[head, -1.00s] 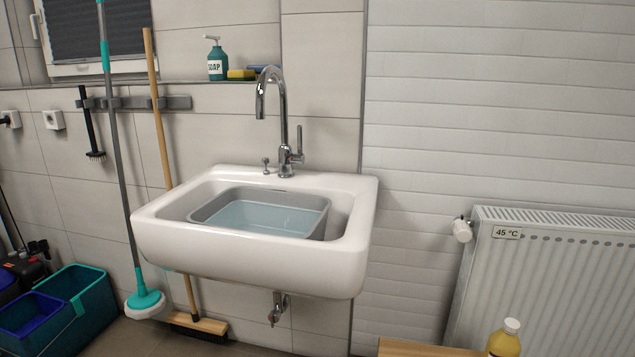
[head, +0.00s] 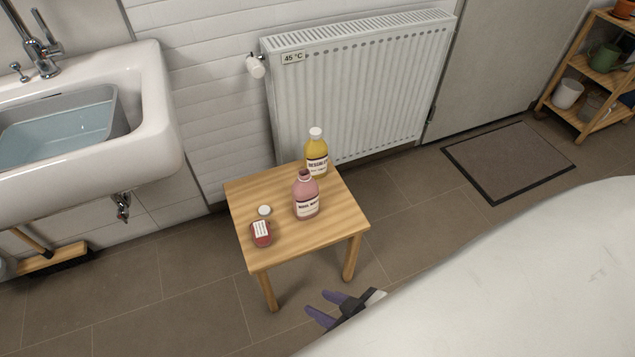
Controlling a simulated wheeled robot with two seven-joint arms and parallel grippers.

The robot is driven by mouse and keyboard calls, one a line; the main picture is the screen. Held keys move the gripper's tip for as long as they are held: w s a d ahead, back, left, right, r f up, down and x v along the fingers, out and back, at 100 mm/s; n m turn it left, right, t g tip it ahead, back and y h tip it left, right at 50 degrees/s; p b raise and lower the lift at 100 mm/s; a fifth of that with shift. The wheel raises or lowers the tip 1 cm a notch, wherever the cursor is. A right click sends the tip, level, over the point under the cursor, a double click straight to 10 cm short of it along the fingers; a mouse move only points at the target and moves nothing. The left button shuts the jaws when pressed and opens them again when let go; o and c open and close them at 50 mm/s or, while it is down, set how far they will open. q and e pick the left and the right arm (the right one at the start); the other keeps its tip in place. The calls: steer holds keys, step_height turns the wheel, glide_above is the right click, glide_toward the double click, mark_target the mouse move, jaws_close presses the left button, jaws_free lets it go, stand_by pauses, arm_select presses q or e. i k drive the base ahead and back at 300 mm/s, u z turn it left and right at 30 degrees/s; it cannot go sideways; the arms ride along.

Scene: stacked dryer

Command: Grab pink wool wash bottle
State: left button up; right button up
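The pink wool wash bottle (head: 306,199) stands upright on a small wooden table (head: 337,227), its dark-rimmed neck showing no white cap. Its white label faces me. A yellow bottle (head: 316,157) with a white cap stands just behind it. A loose white cap (head: 264,210) and a small red container with a white label (head: 261,233) lie to its left on the table. My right gripper (head: 325,306) shows purple fingertips spread apart, low in front of the table. It is empty and apart from the bottle. My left gripper is out of view.
A white radiator (head: 360,85) stands behind the table. A white sink (head: 150,110) with a grey basin of water is at left. A floor mat (head: 508,160) and a wooden shelf (head: 583,75) are at right. Open tiled floor lies between table and mat.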

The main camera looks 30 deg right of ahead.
mark_target(304, 189)
steer(key=z, duration=0.2)
steer(key=k, duration=0.3)
steer(key=z, duration=0.55)
steer(key=i, duration=0.5)
steer(key=u, duration=0.2)
steer(key=k, duration=1)
steer(key=u, duration=1.55)
steer(key=i, duration=0.9)
steer(key=z, duration=0.9)
steer(key=i, duration=0.5)
steer(key=z, duration=0.5)
